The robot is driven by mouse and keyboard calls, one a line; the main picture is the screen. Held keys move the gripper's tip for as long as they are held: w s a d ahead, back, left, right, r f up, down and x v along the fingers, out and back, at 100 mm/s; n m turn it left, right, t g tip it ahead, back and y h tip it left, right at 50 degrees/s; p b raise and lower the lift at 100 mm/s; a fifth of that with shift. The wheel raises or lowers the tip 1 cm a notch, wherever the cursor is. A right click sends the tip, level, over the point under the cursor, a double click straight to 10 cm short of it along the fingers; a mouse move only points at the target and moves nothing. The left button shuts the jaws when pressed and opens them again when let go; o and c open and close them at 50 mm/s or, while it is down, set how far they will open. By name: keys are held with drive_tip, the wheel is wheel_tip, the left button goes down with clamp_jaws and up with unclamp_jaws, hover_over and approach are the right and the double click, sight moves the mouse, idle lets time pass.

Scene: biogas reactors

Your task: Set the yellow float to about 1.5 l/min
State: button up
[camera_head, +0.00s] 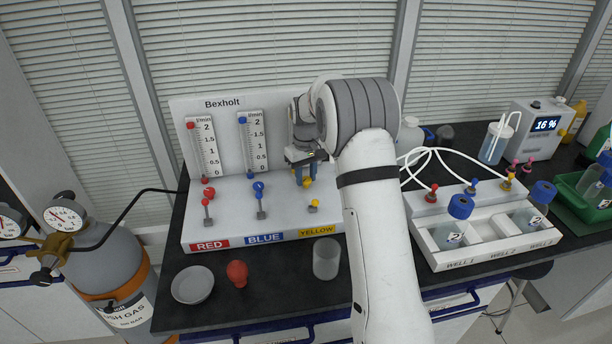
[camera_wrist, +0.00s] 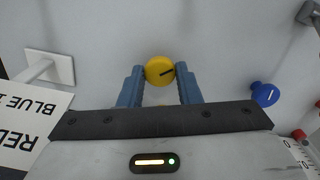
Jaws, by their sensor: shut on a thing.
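My gripper (camera_head: 303,178) is at the right part of the white Bexholt panel (camera_head: 225,228), above the YELLOW label (camera_head: 317,230). Its blue fingers (camera_wrist: 159,84) are shut on the yellow knob (camera_wrist: 159,71), one on each side. The knob has a dark pointer line, tilted slightly in the wrist view. The yellow knob also shows low between the fingers in the head view (camera_head: 307,182). The yellow scale and its float are hidden behind my arm in the head view and out of the wrist view, so the float's height cannot be read.
The red float (camera_head: 191,125) and blue float (camera_head: 243,120) are near the tops of their scales. The blue knob (camera_wrist: 265,94) is beside my gripper. A glass beaker (camera_head: 326,259), red bulb (camera_head: 237,273) and dish (camera_head: 193,285) stand in front. White tubes and a well tray (camera_head: 480,262) are right.

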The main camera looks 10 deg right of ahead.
sight(306, 179)
drive_tip(key=n, duration=0.4)
drive_tip(key=shift+n, duration=1.9)
drive_tip(key=o, duration=1)
drive_tip(key=shift+c, duration=0.2)
drive_tip(key=shift+r+b, duration=0.35)
drive_tip(key=shift+r, duration=3.6)
